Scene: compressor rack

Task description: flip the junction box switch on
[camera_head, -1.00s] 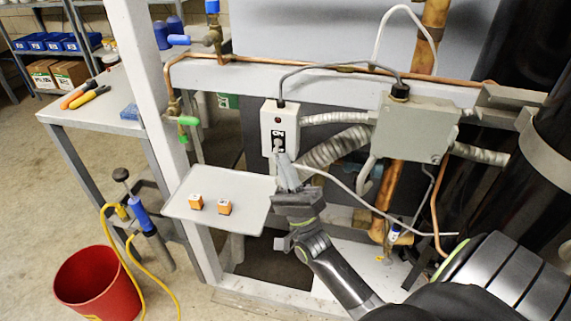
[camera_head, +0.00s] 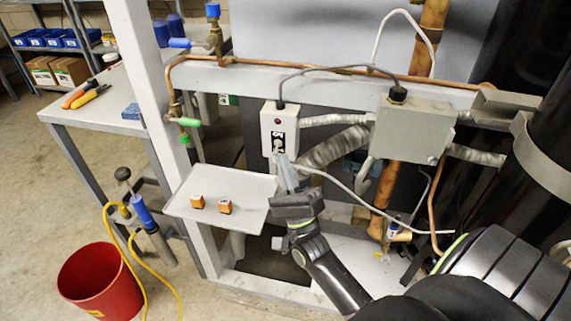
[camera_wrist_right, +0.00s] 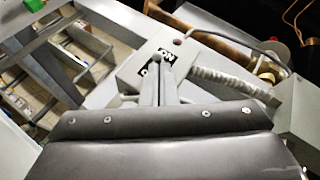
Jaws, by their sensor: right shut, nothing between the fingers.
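The junction box (camera_head: 280,130) is a small light-grey box on the rack's crossbeam, with a dark round lamp and a black switch plate. The switch (camera_head: 278,146) sits on that plate; its lever position is too small to tell in the head view. In the right wrist view the box (camera_wrist_right: 186,66) shows with the plate lettered "ON" at its top, and the switch (camera_wrist_right: 158,58) is partly covered by the fingers. My right gripper (camera_head: 284,163) is shut and empty, its fingertips at the lower part of the switch; contact cannot be told. My left gripper is not in view.
A grey tray (camera_head: 180,207) with two orange cubes is left of my right gripper. A larger grey box (camera_head: 415,130), conduits and copper pipes lie to the right. A white post (camera_head: 150,110) stands left. A red bucket (camera_head: 100,283) is on the floor.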

